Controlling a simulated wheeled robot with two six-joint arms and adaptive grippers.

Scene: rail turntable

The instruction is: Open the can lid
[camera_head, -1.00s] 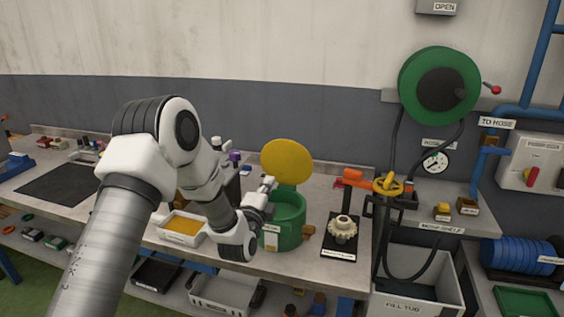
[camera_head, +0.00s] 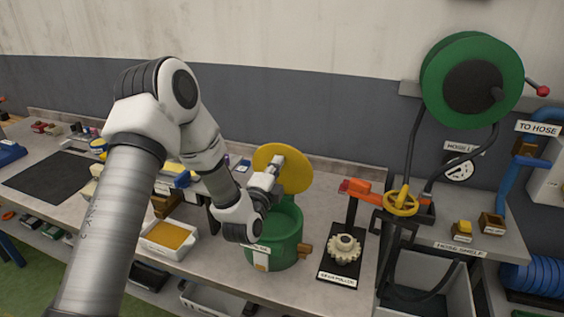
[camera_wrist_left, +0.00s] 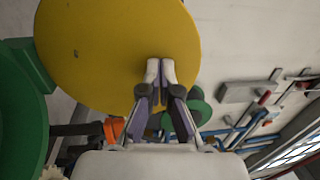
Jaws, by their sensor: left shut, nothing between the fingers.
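The green can (camera_head: 283,238) stands on the bench, and its green rim and wall show at the left in the left wrist view (camera_wrist_left: 22,120). Its round yellow lid (camera_head: 292,172) stands raised, upright at the back of the can. In the left wrist view the lid (camera_wrist_left: 105,45) fills the upper left. My left gripper (camera_head: 277,162) is in front of the lid above the can. In the left wrist view its fingertips (camera_wrist_left: 160,74) are together, empty, against or just before the lid's face; I cannot tell if they touch. My right gripper is not in view.
A white tray with yellow content (camera_head: 170,236) is left. A yellow valve wheel (camera_head: 401,203) and green hose reel (camera_head: 470,80) are further right.

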